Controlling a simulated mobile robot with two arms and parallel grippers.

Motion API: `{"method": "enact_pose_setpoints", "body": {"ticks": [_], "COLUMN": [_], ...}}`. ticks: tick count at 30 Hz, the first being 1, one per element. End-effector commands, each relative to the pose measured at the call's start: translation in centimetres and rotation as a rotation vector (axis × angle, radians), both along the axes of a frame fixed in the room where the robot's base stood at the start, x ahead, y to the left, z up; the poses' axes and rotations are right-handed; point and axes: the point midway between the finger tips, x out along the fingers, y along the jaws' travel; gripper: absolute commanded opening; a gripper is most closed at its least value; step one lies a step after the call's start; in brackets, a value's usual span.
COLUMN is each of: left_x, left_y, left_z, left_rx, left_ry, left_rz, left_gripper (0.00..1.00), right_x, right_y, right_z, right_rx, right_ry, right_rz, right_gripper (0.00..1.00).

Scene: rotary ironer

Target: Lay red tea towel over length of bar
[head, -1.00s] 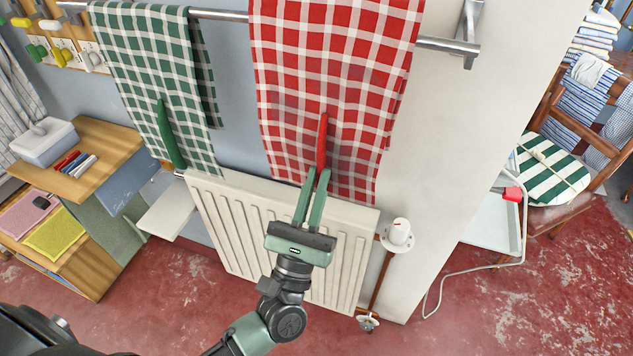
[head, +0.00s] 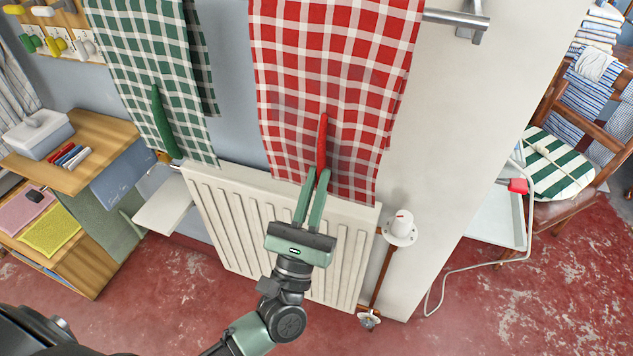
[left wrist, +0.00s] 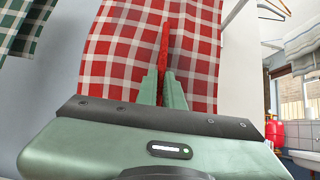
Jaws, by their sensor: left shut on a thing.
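The red-and-white checked tea towel (head: 335,60) hangs in front of the wall, its lower edge over the radiator top. Its upper end is outside the head view. A narrow red strip (head: 322,145) stands out from its lower part. My left gripper (head: 315,185) is shut on this strip, pointing up. In the left wrist view the red strip (left wrist: 165,45) runs up from between the fingers, with the red towel (left wrist: 120,50) behind. The metal bar (head: 450,17) shows only at its right end, by its bracket; the towel hides the rest or it is out of frame. My right gripper is not in view.
A green checked towel (head: 150,70) with a green strip hangs to the left. A white radiator (head: 230,220) stands below. A white valve knob (head: 402,225), a wooden desk (head: 100,140) and a chair (head: 590,185) flank it.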

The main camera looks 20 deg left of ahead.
Motion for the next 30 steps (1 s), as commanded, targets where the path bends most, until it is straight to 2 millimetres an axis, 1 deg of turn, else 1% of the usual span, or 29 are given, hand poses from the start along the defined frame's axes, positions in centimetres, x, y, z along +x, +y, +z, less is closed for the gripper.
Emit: {"method": "enact_pose_setpoints", "body": {"ticks": [17,18,20,21,28,30], "left_x": [0.0,0.0,0.0,0.0,0.0,0.0], "left_y": [0.0,0.0,0.0,0.0,0.0,0.0], "left_z": [-1.1,-1.1,-1.1,-1.1,-1.3,-1.3], "left_rx": [0.001,0.001,0.001,0.0,0.0,0.0], "left_ry": [-0.001,-0.001,-0.001,-0.001,0.0,0.0], "left_rz": [-0.001,0.0,0.001,0.0,0.0,0.0], "left_gripper": [0.0,0.11,0.28,0.34,0.34,0.34], "right_x": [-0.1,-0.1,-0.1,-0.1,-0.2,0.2], "right_y": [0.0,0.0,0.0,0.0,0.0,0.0], "right_z": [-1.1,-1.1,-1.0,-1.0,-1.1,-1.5], "right_rx": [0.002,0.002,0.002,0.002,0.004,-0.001], "right_ry": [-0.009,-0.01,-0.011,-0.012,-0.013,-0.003], "right_rz": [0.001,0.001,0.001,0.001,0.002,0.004], "right_gripper": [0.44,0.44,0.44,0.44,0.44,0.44]}}
